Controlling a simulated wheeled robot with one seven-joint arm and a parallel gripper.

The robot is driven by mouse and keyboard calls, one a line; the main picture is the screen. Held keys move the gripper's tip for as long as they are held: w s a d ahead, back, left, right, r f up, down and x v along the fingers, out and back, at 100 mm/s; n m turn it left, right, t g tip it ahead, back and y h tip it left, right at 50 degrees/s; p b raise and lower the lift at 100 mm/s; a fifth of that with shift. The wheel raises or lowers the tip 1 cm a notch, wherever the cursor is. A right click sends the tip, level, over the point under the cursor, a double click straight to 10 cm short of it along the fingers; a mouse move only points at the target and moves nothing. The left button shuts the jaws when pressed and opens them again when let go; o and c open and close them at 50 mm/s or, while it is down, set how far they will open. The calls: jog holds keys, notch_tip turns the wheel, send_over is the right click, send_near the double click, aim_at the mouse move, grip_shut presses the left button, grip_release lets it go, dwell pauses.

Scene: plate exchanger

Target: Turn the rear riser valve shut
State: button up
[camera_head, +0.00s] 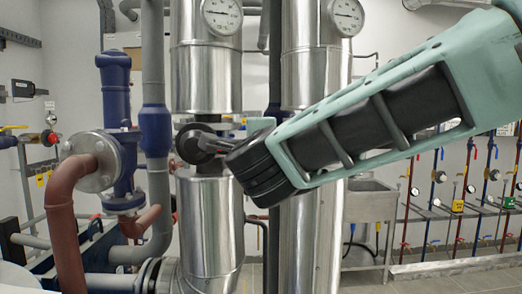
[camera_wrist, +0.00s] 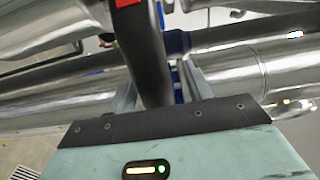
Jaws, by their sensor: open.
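A black round valve handwheel (camera_head: 188,146) sits on the left silver riser (camera_head: 208,215), in the gap between its upper and lower cladding. I cannot tell from the picture alone whether this is the rear riser. My gripper (camera_head: 219,142) reaches in from the right at the handwheel and partly covers it. In the wrist view a dark curved bar (camera_wrist: 150,50), apparently the wheel's rim, passes between the two spread fingers of my gripper (camera_wrist: 158,90). The jaws are open around it; contact is not clear. The valve stem is hidden.
A second silver riser (camera_head: 311,230) stands close on the right, behind my arm. Pressure gauges (camera_head: 222,14) sit above. A blue pump with a rusty-red pipe (camera_head: 62,215) stands at left. A steel sink (camera_head: 371,202) is behind at right.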

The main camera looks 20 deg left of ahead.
jog(key=b+v, duration=0.4)
jog(key=v, duration=1.3)
jog(key=shift+b, duration=0.4)
jog(key=shift+w+a+r, duration=0.1)
